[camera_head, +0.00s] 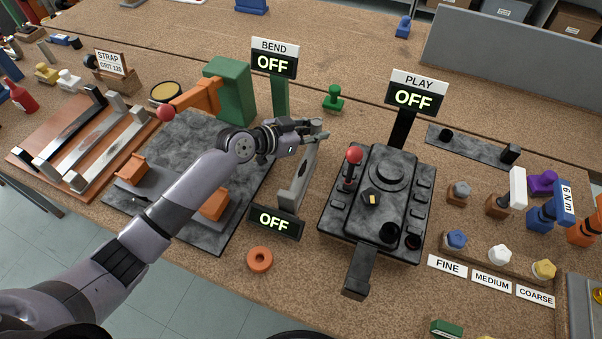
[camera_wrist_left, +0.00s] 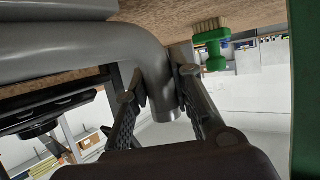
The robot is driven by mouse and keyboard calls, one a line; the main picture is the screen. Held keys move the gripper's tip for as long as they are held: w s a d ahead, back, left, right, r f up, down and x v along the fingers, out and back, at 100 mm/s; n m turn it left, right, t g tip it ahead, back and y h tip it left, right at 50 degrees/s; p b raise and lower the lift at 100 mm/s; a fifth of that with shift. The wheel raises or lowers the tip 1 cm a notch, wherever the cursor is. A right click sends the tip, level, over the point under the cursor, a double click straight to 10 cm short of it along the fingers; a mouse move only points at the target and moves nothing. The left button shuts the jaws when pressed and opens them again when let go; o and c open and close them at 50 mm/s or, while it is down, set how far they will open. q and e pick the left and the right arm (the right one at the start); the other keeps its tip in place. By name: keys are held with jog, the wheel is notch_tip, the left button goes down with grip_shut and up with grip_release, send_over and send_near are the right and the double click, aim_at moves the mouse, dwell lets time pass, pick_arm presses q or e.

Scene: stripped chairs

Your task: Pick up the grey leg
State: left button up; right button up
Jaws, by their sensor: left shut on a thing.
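My left gripper (camera_head: 312,134) is shut on a grey leg (camera_head: 298,187) near its upper end. The leg hangs down from the fingers, over the table between the bending station and the black play-sign machine. In the left wrist view the leg is a thick bent grey tube (camera_wrist_left: 157,62) running between the two fingers. My right gripper is not in view.
A brown board (camera_head: 60,165) with several metal legs lies at left. The bending station (camera_head: 232,90) has a dark plate with orange blocks. The black machine (camera_head: 375,205) stands close right of the leg. An orange ring (camera_head: 260,259) lies in front; a green brush (camera_head: 333,99) stands behind.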

pick_arm(q)
grip_shut()
jog(key=shift+r, duration=0.15)
